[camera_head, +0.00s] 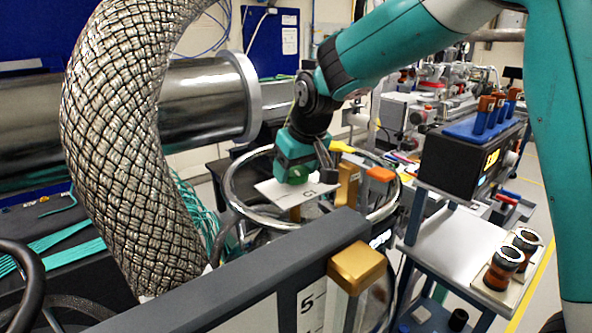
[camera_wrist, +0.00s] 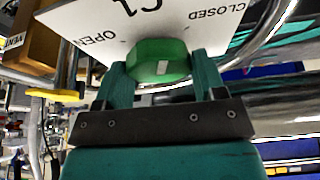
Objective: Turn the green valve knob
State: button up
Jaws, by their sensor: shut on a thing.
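In the head view, my gripper (camera_head: 296,168) reaches down to the white plate (camera_head: 290,193), inside a large metal ring. There the gripper covers most of the knob.
A thick braided hose (camera_head: 115,140) rises at the left. The metal ring (camera_head: 235,190) surrounds the work spot. A grey panel edge with a gold block (camera_head: 357,267) stands in front. A cart (camera_head: 455,245) with parts on it is at the right.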

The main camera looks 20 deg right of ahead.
jog(key=m+h, duration=0.1)
jog(key=m, duration=0.3)
jog(key=shift+a+h, duration=0.15)
jog(key=shift+h, duration=0.25)
jog(key=shift+m+h, duration=0.6)
jog(key=shift+m, duration=1.3)
jog(key=o, duration=0.9)
jog(key=v, duration=1.7)
jog(key=shift+a+r, duration=0.15)
jog(key=shift+r, duration=0.05)
